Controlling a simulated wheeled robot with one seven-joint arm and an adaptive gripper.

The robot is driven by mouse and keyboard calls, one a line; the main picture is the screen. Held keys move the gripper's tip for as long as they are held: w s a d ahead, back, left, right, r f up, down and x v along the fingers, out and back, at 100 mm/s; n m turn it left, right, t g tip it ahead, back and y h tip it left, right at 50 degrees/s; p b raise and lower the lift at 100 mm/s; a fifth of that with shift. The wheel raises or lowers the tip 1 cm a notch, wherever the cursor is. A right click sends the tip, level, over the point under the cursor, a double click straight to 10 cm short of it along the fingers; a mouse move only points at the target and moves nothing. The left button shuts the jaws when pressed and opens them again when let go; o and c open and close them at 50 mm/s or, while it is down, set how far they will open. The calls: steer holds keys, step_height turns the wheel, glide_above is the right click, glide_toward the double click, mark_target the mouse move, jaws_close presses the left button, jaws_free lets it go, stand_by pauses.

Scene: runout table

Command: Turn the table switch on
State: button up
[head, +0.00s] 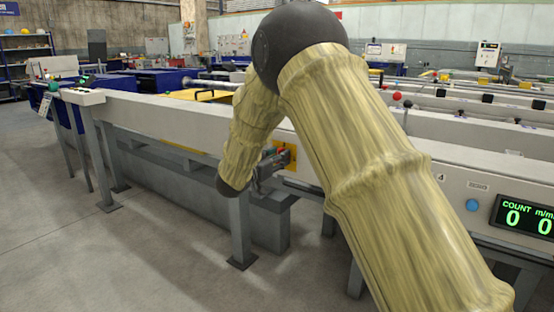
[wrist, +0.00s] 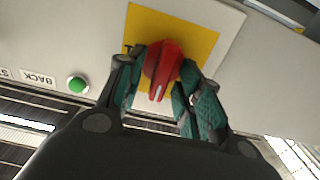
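The table switch is a red rotary knob (wrist: 163,62) on a yellow plate (wrist: 202,40), seen in the wrist view. A pale line marks the end of its handle, which points toward the bottom of that view. My gripper (wrist: 162,60) has one teal finger on each side of the knob, and the fingertips appear to press against its sides. In the head view my gripper (head: 266,172) is at the side of the long table (head: 185,122), by the yellow plate (head: 305,171); my arm hides much of that area.
A green button (wrist: 77,84) sits beside the plate, near a BACK label (wrist: 38,77). A blue button (head: 472,205) and a green-lit count display (head: 527,217) are on the table's side at right. Open concrete floor (head: 120,255) lies at left.

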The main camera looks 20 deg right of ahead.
steer(key=shift+a, duration=0.1)
jaws_close()
steer(key=shift+m+p, duration=0.3)
steer(key=m+p, duration=0.1)
steer(key=m, duration=0.4)
steer(key=m+p, duration=0.1)
steer(key=m, duration=0.5)
steer(key=f+m+p, duration=0.1)
steer(key=m, duration=0.5)
steer(key=shift+s+d, duration=0.35)
steer(key=shift+d, duration=0.05)
steer(key=shift+m, duration=0.3)
jaws_free()
steer(key=shift+d, duration=0.1)
